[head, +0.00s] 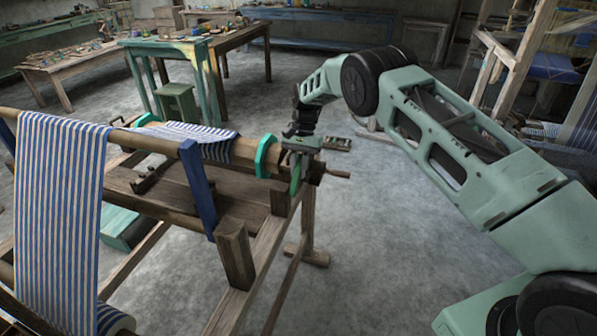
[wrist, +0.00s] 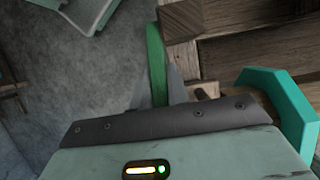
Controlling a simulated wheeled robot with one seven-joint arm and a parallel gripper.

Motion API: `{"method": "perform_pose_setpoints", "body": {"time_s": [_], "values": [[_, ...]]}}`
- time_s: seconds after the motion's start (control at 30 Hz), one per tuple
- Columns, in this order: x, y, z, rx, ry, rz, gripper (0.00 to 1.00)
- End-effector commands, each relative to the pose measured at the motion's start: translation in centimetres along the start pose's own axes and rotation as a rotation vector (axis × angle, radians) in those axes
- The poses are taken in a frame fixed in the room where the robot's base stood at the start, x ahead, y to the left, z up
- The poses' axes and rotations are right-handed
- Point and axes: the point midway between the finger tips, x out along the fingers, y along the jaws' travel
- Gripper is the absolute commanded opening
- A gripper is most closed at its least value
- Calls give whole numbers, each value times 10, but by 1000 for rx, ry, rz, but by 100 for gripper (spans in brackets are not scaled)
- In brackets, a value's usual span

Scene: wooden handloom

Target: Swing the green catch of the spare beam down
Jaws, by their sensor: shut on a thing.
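The green catch (head: 295,181) hangs at the right end of the spare beam (head: 244,153), beside the wooden post. My gripper (head: 297,160) comes down on it from above. In the wrist view, the green catch (wrist: 156,62) is a narrow bar that runs between the two grey fingertips of my gripper (wrist: 157,90), which is shut on it. The part of the catch behind the gripper body is hidden. The beam has turquoise end discs, and the near disc (head: 266,156) is just left of my gripper. This disc also shows at right in the wrist view (wrist: 285,108).
A wooden handle (head: 336,174) sticks out right of the post. The loom frame (head: 262,250) and a front roller with blue-striped cloth (head: 62,190) stand at left. Clear grey floor (head: 385,250) lies to the right. Workbenches stand at the back.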

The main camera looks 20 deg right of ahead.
Motion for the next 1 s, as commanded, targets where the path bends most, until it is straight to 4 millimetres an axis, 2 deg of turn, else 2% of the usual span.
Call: {"method": "perform_pose_setpoints", "body": {"time_s": [0.53,0.57,0.6,0.63,1.0], "values": [[0,0,-1,2,-22,-2,0],[0,0,-1,2,-22,-1,25],[0,0,-1,2,-22,-1,36],[0,0,-1,2,-22,-1,38],[-5,0,1,1,-22,-1,38]]}}
